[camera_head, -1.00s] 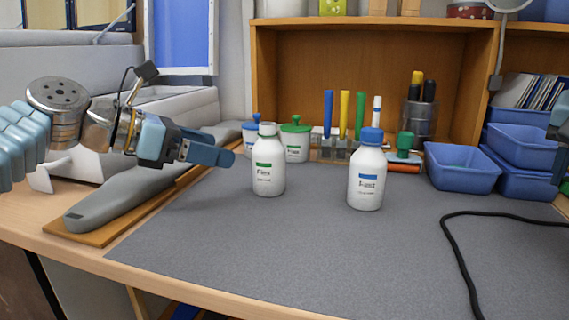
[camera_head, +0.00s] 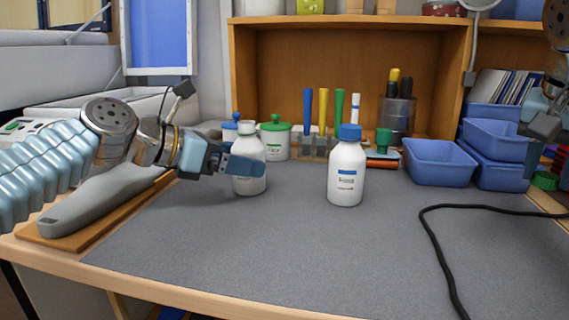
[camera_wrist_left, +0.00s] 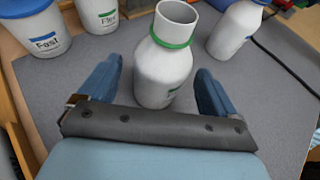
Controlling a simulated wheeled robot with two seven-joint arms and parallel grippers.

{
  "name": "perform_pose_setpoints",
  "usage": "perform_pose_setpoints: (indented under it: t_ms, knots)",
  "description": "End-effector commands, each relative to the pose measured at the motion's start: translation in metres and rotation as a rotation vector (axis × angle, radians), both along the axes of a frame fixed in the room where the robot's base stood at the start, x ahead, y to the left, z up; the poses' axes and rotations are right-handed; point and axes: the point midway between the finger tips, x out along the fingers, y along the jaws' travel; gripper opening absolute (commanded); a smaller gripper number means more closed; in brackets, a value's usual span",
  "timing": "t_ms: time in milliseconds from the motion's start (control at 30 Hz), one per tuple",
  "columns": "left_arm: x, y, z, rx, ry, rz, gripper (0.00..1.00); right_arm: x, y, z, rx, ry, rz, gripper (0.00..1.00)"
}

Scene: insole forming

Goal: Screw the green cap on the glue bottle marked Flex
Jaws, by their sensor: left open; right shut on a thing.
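The Flex bottle, white with a green neck ring and open mouth, stands upright without a cap on the mat (camera_head: 249,185). In the left wrist view the bottle (camera_wrist_left: 163,75) is between the fingers of my open left gripper (camera_wrist_left: 155,85), with gaps at both sides. In the head view the left gripper (camera_head: 245,166) covers the bottle's label. My right gripper (camera_head: 540,168) is at the right edge, partly cut off, pointing down and shut on the green cap (camera_head: 545,182).
A blue-capped white bottle (camera_head: 346,170) stands to the right. Behind are a green-lidded Flex jar (camera_head: 275,142), a blue-lidded Fast jar (camera_wrist_left: 40,30), upright coloured tools and blue bins (camera_head: 440,165). A black cable (camera_head: 430,225) crosses the right.

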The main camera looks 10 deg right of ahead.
Motion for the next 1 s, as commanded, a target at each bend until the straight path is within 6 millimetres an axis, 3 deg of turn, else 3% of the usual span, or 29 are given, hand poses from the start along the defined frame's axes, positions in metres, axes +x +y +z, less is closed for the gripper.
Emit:
perform_pose_setpoints:
  t_ms: [200,567,1000]
  knots:
    - [0.01,-0.02,-0.009,0.0,0.0,-0.001,0.92,0.0,0.0,0.0,0.0,0.0,0.0,0.08]
    - [0.01,-0.021,-0.01,0.0,0.0,0.001,0.92,0.0,0.0,0.0,0.0,0.0,0.0,0.08]
    - [0.01,-0.021,-0.009,-0.001,-0.001,0.001,0.26,0.0,0.0,0.0,0.0,0.0,0.0,0.08]
